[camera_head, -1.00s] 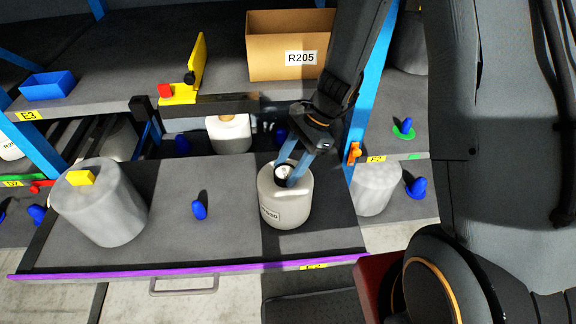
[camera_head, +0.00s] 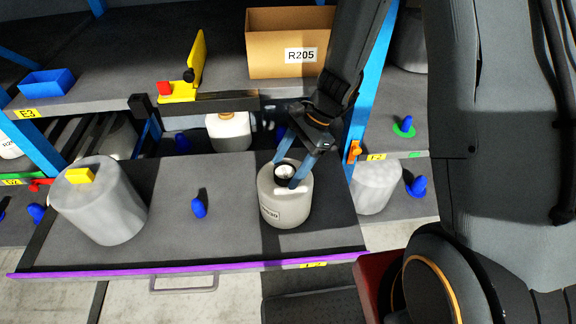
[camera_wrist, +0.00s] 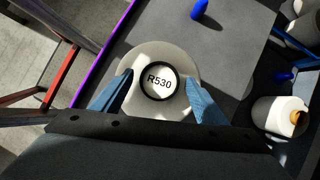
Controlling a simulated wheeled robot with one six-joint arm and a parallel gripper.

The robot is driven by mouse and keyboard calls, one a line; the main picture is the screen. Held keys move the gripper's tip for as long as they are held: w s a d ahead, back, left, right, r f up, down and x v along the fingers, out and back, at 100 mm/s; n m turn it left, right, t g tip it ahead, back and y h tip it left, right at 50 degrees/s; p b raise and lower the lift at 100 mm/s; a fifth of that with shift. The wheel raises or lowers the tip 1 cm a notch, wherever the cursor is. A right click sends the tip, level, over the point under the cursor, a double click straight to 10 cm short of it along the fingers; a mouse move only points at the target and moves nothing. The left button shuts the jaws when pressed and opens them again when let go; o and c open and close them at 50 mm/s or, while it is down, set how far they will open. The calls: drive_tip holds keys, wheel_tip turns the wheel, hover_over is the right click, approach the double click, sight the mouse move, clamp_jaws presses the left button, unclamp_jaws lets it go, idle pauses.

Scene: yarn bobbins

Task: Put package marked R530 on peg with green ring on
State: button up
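The package marked R530 (camera_head: 286,208) is a pale bobbin standing upright on the right part of the pulled-out shelf. Its dark-rimmed top core, with the R530 label, shows in the wrist view (camera_wrist: 159,80). My gripper (camera_head: 290,172) is over its top. The blue fingers are apart on either side of the core, with a visible gap to it in the wrist view. A blue peg with a green ring (camera_head: 404,127) at its base stands empty on the shelf to the right, beyond the blue upright.
A grey bobbin with a yellow block (camera_head: 100,205) stands at left on the pulled-out shelf, and a bare blue peg (camera_head: 199,208) is between. A box marked R205 (camera_head: 288,45) is on the upper shelf. Another bobbin (camera_head: 376,187) stands right of the upright (camera_head: 368,95).

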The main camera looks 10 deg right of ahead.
drive_tip(key=b+v, duration=0.1)
drive_tip(key=v, duration=0.6)
drive_tip(key=shift+d+r, duration=0.2)
drive_tip(key=shift+r, duration=0.1)
idle(0.4)
drive_tip(key=s+d+r+n+t+h, duration=0.3)
drive_tip(key=s+d+r+n+h, duration=0.2)
drive_tip(key=n, duration=0.9)
drive_tip(key=shift+s+d+r+h, duration=0.3)
drive_tip(key=shift+s+d+r, duration=0.15)
drive_tip(key=shift+s+d, duration=1.5)
